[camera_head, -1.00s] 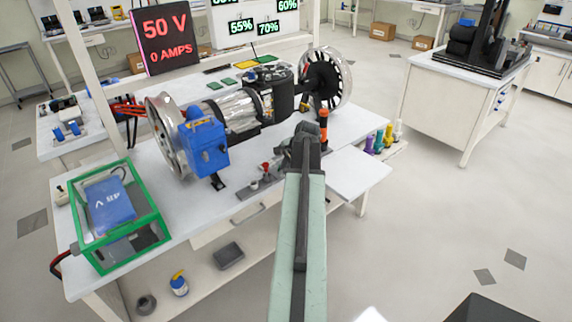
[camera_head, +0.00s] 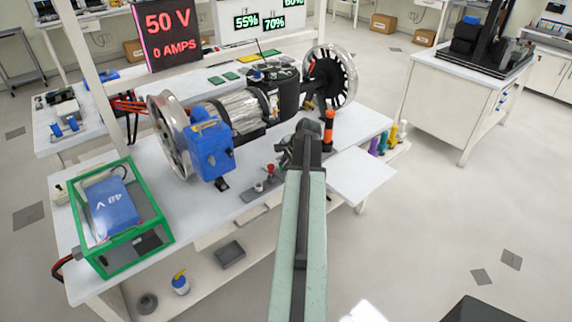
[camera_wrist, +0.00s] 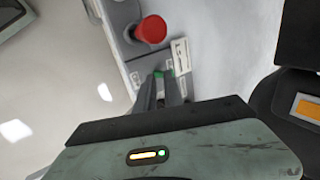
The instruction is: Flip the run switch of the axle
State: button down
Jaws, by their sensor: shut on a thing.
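The axle (camera_head: 235,112) lies across the white bench between two silver wheels, with a blue box (camera_head: 211,150) at its near end. A grey control panel (camera_head: 250,192) with a red knob (camera_head: 270,169) sits at the bench's front edge. In the wrist view the red knob (camera_wrist: 152,29) stands beyond my fingertips. My gripper (camera_wrist: 165,84) is low over the panel, its two dark fingers shut on a small part, apparently the run switch, mostly hidden between them. A green spot (camera_wrist: 168,73) shows at the fingertips. In the head view my arm hides the fingertips.
A black display (camera_head: 168,33) reads 50 V and 0 AMPS. A green-framed case (camera_head: 120,258) with a blue block is on the left of the bench. An orange-black post (camera_head: 328,130) stands just beyond my gripper.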

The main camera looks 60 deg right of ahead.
jog(key=r+p, duration=0.3)
jog(key=r, duration=0.1)
jog(key=shift+s+r+p, duration=0.1)
jog(key=shift+s+p, duration=0.3)
